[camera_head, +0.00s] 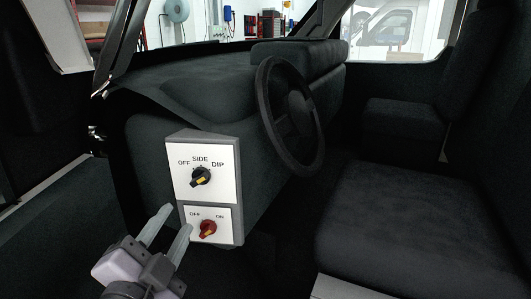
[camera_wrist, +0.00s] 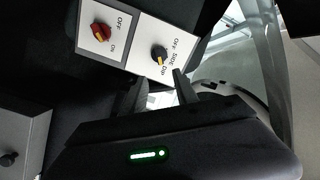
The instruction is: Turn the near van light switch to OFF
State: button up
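The light switch (camera_head: 201,176) is a black rotary knob with a yellow mark on a white plate labelled OFF, SIDE and DIP. In the wrist view the knob (camera_wrist: 159,53) has its yellow mark toward DIP; its exact setting is hard to read in the head view. My gripper (camera_head: 177,217) is at the lower left of the panel, its two pale fingers apart with nothing between them. In the wrist view the dark fingers (camera_wrist: 158,90) are spread below the light switch, apart from the knob.
A red rotary knob (camera_head: 208,228) labelled OFF and ON sits on the lower plate, close to my fingertips. The steering wheel (camera_head: 290,113) is right of the panel, with a dark seat (camera_head: 425,215) beyond. The dashboard (camera_head: 190,85) rises behind.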

aim_at(199, 181)
jog(key=w+p, duration=0.2)
jog(key=w, duration=0.4)
jog(key=w+p, duration=0.2)
jog(key=w, duration=0.4)
jog(key=shift+w+d, duration=0.2)
jog(key=shift+w, duration=0.15)
grip_shut()
